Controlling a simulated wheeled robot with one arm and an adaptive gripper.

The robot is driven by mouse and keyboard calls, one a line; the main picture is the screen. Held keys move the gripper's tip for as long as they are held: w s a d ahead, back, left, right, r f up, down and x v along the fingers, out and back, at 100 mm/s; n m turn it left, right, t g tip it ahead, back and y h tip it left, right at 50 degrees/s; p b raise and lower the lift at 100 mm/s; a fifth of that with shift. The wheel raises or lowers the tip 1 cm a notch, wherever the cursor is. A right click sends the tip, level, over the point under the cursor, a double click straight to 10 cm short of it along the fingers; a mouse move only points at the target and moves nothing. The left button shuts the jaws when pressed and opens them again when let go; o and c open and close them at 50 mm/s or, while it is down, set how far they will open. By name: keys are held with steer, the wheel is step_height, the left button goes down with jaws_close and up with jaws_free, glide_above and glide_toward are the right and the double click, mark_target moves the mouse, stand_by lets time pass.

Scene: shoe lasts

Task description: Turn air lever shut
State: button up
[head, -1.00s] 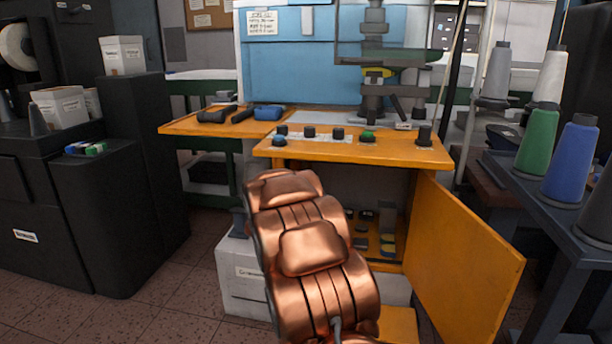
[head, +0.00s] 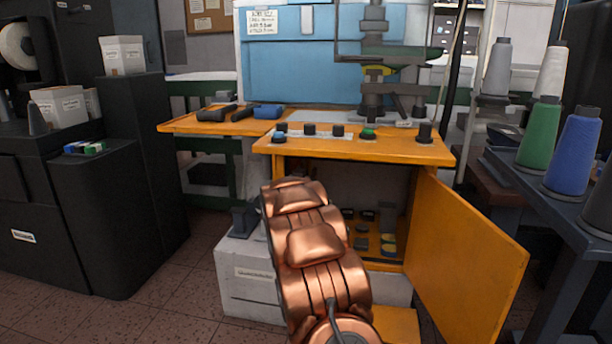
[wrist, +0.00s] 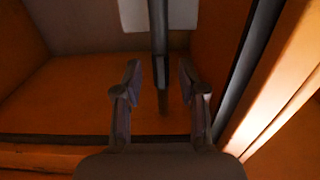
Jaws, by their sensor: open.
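My gripper (wrist: 160,74) is open in the wrist view, with one finger on each side of a dark upright bar (wrist: 158,28). The bar narrows to a flat lower part between the fingers; it may be the air lever, but I cannot tell for sure. Gaps show between it and both fingers. In the head view my copper arm stands in front of the orange workbench (head: 425,151) and hides the gripper. No air lever can be made out in the head view.
A dark pipe (wrist: 248,62) runs close to the right of the gripper, beside a pale orange edge. The cabinet's orange door (head: 465,255) stands open at right. Tools lie on the left shelf (head: 185,127). Thread cones (head: 573,150) stand on the right table.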

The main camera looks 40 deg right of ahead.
steer(key=shift+w+d+f, duration=0.1)
steer(key=shift+w+d, duration=0.2)
steer(key=shift+d, duration=0.15)
jaws_close()
stand_by(0.6)
